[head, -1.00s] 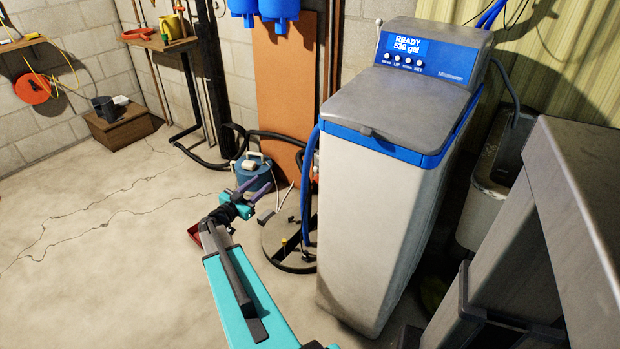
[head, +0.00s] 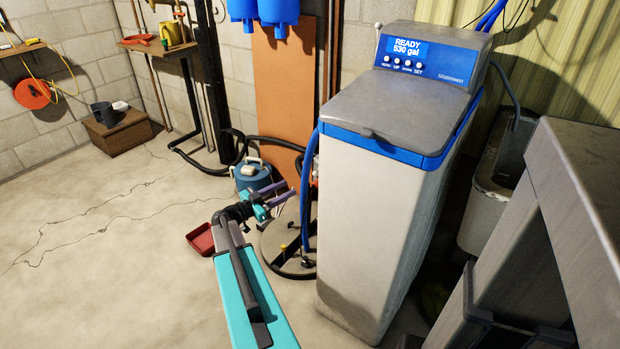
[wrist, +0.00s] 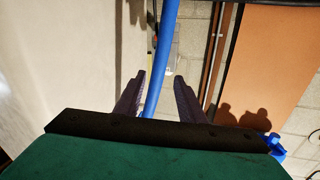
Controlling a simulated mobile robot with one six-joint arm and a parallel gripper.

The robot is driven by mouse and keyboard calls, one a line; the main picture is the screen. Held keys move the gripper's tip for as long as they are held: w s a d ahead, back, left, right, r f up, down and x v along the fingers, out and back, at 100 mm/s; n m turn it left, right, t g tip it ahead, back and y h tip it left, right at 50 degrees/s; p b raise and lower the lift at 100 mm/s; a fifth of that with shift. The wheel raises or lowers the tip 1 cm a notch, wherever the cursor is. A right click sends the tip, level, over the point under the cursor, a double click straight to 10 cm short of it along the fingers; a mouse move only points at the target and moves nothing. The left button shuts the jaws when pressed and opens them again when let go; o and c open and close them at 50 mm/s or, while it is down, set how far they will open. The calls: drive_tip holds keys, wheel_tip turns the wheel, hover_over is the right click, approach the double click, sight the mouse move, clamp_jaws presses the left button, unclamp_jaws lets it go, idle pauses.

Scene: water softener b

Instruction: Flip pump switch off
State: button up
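A blue round unit (head: 252,176) with a pale handle stands on the floor behind my gripper in the head view; it may be the pump. A small white part (head: 250,168) shows on its top, too small to tell as a switch. My gripper (head: 284,193) is in front and right of this unit, its purple fingers pointing right toward the softener's blue hose (head: 309,190). In the wrist view my gripper (wrist: 160,79) is open, its fingers apart. The blue hose (wrist: 166,50) passes in line between them; I cannot tell its depth. No clear switch shows there.
The tall water softener (head: 385,220) stands right of my gripper. A red tray (head: 201,240) is on the floor at left. An orange board (head: 280,90) stands behind.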

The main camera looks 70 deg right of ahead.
drive_tip(key=b+x, duration=0.2)
drive_tip(key=x, duration=1)
drive_tip(key=shift+d, duration=0.3)
drive_tip(key=shift+s, duration=0.1)
drive_tip(key=shift+f, duration=0.1)
clamp_jaws()
